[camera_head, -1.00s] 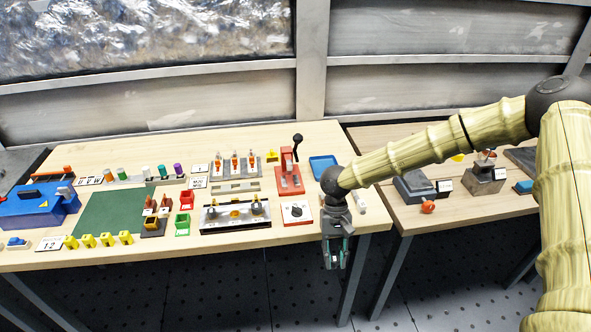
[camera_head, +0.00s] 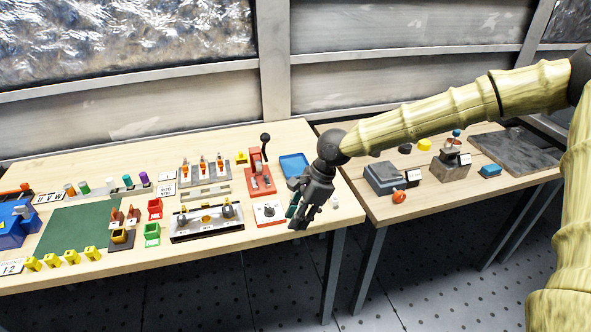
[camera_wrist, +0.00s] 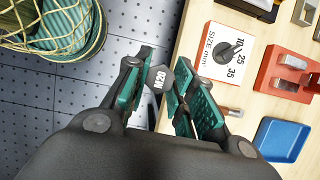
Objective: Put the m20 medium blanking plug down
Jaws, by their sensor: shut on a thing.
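The M20 medium blanking plug is a dark grey hexagonal piece (camera_wrist: 158,79) marked M20, seen between the fingertips in the wrist view. My gripper (camera_wrist: 163,84) is shut on it. In the head view my gripper (camera_head: 297,211) is at the front edge of the left table, just right of the size-dial card (camera_head: 268,212). The plug cannot be made out there. In the wrist view the plug shows against the floor and table edge, left of the card (camera_wrist: 222,62); its height above the table is unclear.
A blue tray (camera_head: 295,166) lies behind my gripper; a red press (camera_head: 260,179) stands left of it. A black-and-silver fixture (camera_head: 207,222) is further left. Small pale pieces (camera_head: 334,202) lie right of my gripper. A second table (camera_head: 437,200) stands to the right.

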